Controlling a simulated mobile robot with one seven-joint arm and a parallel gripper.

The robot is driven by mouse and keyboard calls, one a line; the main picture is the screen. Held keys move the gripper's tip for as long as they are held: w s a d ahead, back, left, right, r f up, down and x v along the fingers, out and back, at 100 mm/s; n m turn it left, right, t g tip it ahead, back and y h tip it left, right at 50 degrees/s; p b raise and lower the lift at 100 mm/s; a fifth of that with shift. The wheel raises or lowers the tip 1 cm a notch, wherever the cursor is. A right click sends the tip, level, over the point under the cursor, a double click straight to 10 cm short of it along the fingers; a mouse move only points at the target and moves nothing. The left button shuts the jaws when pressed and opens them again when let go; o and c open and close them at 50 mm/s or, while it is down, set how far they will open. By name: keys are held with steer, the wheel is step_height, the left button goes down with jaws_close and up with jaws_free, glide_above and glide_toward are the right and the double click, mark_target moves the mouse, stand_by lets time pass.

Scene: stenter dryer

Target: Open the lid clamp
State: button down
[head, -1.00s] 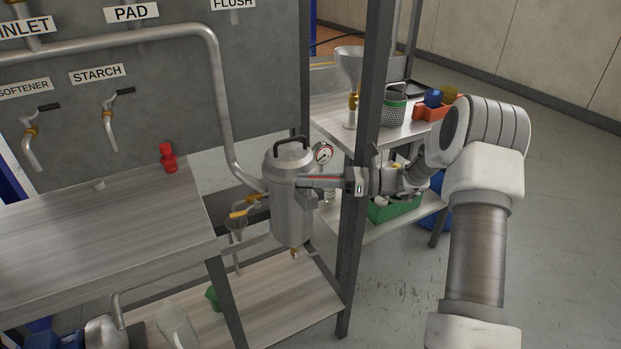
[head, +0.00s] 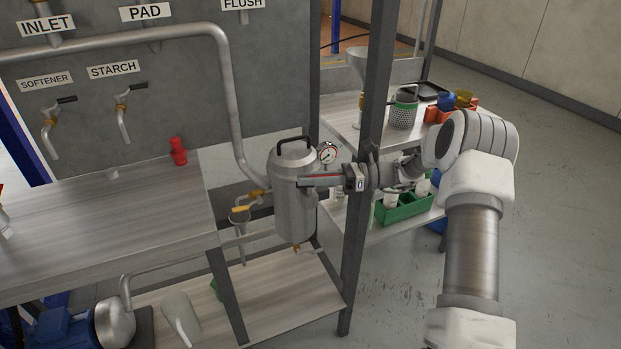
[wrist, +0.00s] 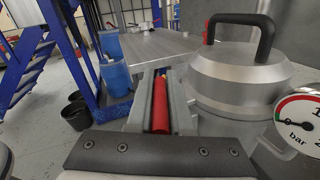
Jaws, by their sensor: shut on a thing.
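A metal canister (head: 296,205) with a domed lid and black top handle (head: 295,143) stands at the middle of the head view. In the wrist view its lid (wrist: 240,75) is at the right and looks seated. The lid clamp's red lever (wrist: 160,105) runs upright in the wrist view, between the two grey fingers. My gripper (wrist: 160,110) is shut on this lever, beside the canister. In the head view my gripper (head: 325,182) reaches in from the right, and only a thin red strip of the lever shows. The clamp's latch end is hidden.
A dark frame post (head: 364,175) stands close to my wrist. A pressure gauge (head: 327,153) sits beside the lid, near my gripper. A pipe (head: 232,100) runs down behind the canister. A shelf with a funnel and bins is behind the arm. Open floor lies right.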

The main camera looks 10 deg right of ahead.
stand_by(0.4)
steer(key=c, duration=0.8)
jaws_free()
steer(key=shift+c, duration=0.2)
steer(key=d, duration=1.7)
steer(key=shift+s+d+p, duration=0.2)
steer(key=shift+s+p, duration=0.2)
steer(key=shift+p, duration=0.05)
steer(key=shift+c, duration=0.3)
